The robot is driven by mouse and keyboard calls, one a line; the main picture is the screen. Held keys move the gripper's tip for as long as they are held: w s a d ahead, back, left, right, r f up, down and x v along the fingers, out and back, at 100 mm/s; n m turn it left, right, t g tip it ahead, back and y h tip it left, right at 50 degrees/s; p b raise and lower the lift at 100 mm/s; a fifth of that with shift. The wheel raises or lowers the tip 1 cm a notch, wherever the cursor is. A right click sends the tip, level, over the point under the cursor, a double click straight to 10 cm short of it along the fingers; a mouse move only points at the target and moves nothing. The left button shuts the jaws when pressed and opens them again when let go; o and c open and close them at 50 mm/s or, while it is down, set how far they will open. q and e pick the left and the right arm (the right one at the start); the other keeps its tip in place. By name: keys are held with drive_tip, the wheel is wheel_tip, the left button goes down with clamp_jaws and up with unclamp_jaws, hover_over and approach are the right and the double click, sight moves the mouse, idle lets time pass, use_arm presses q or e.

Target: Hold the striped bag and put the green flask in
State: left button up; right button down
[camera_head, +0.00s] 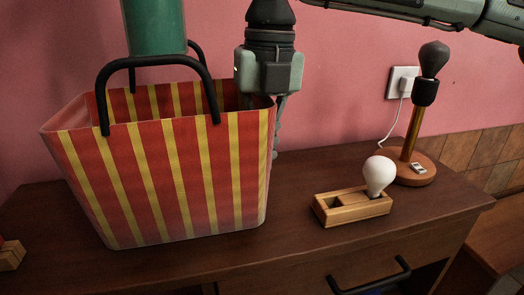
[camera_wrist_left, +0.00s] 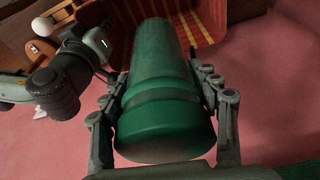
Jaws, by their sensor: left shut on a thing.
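The bag (camera_head: 165,175) with red and yellow stripes and black handles stands upright and open on the brown dresser. The green flask (camera_head: 155,28) is above the bag's opening, near the raised handles. In the left wrist view, my left gripper (camera_wrist_left: 160,85) is shut around the flask (camera_wrist_left: 165,115), with the bag (camera_wrist_left: 190,25) beyond it. My right gripper (camera_head: 272,98) points down at the bag's right rim, one finger showing outside the wall. The rim hides the rest, so its grip is unclear.
A wooden holder (camera_head: 335,208) with a white bulb (camera_head: 379,175) stands right of the bag. A lamp with a dark bulb (camera_head: 432,60) stands at the back right by a wall socket (camera_head: 402,80). The dresser top (camera_head: 300,165) between bag and holder is clear.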

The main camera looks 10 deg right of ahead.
use_arm(q)
drive_tip(key=shift+f, duration=1.4)
drive_tip(key=o, duration=1.4)
drive_tip(key=shift+r, duration=0.1)
drive_tip(key=v, duration=1.2)
